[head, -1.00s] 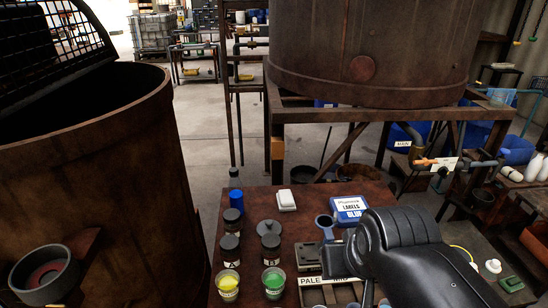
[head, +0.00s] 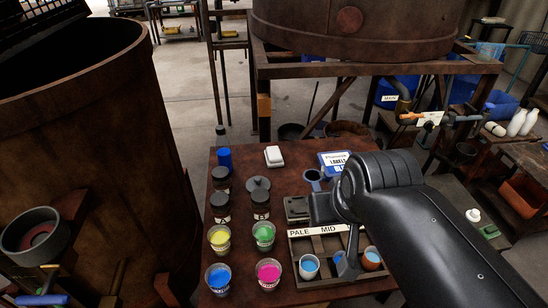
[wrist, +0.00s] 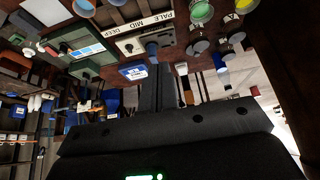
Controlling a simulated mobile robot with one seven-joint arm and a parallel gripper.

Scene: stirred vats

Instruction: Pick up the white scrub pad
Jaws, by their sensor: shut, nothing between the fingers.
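The white scrub pad (head: 274,156) lies flat near the far edge of the brown table, left of the blue-and-white labels box (head: 335,163). A small pale patch beside the fingers in the wrist view may be the pad, but I cannot tell. My gripper (wrist: 152,68) shows in the wrist view with its dark fingers together and empty. In the head view my black arm reaches in from the lower right over the table's right part. Its end is nearer to me than the pad and to its right, apart from it. The fingertips are not clear there.
Dark-lidded jars (head: 220,206) and a blue cylinder (head: 225,159) stand left of the pad. Open cups of yellow (head: 219,238), green, blue and pink stand nearer. A rusty vat (head: 90,150) borders the left.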

